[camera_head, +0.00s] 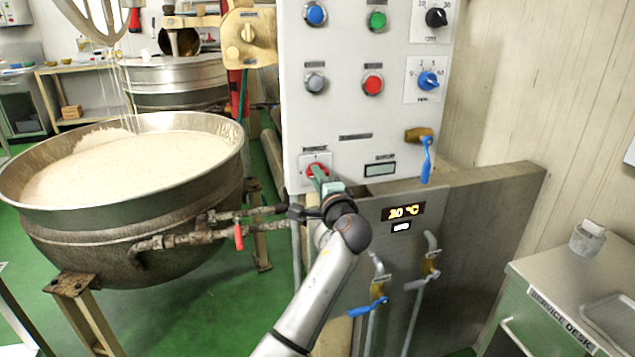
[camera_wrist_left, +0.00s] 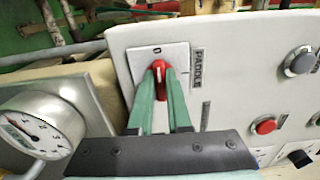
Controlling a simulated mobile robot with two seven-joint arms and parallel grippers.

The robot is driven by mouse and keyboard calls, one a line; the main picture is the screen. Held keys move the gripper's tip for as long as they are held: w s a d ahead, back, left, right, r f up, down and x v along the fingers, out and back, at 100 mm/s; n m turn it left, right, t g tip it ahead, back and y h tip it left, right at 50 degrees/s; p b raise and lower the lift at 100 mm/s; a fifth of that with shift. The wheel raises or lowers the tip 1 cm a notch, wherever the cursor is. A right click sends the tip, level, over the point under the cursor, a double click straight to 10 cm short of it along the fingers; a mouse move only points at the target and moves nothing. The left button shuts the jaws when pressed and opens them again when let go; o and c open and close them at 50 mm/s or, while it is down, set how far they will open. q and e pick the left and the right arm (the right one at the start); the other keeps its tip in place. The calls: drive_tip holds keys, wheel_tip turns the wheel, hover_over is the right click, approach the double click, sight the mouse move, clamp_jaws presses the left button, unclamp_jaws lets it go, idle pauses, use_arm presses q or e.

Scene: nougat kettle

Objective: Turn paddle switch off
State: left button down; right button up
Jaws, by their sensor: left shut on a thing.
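The paddle switch is a red rotary knob (camera_head: 312,168) on a pale square plate, low on the left of the white control panel (camera_head: 340,110). In the left wrist view the red knob (camera_wrist_left: 158,68) sits between my two green fingers, beside a label reading PADDLE (camera_wrist_left: 198,68). A dark 0 mark shows on the plate above the knob. My left gripper (camera_head: 317,174) is shut on the knob; in the wrist view its fingertips (camera_wrist_left: 160,78) touch its sides. The fingers hide part of the knob and plate. My right gripper is not in view.
A large kettle (camera_head: 120,240) of pale mixture stands left of my arm, with pipes and a red-handled valve (camera_head: 238,237) close by. Blue-handled valves (camera_head: 427,160) and a 20 °C display (camera_head: 403,212) are to the right. A round gauge (camera_wrist_left: 42,130) shows in the wrist view.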

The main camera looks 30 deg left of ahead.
use_arm(q)
drive_tip(key=shift+f, duration=0.1)
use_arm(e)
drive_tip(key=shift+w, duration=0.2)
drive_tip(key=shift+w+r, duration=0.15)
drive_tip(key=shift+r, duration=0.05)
use_arm(q)
drive_tip(key=c, duration=0.9)
unclamp_jaws()
drive_tip(key=shift+o, duration=0.2)
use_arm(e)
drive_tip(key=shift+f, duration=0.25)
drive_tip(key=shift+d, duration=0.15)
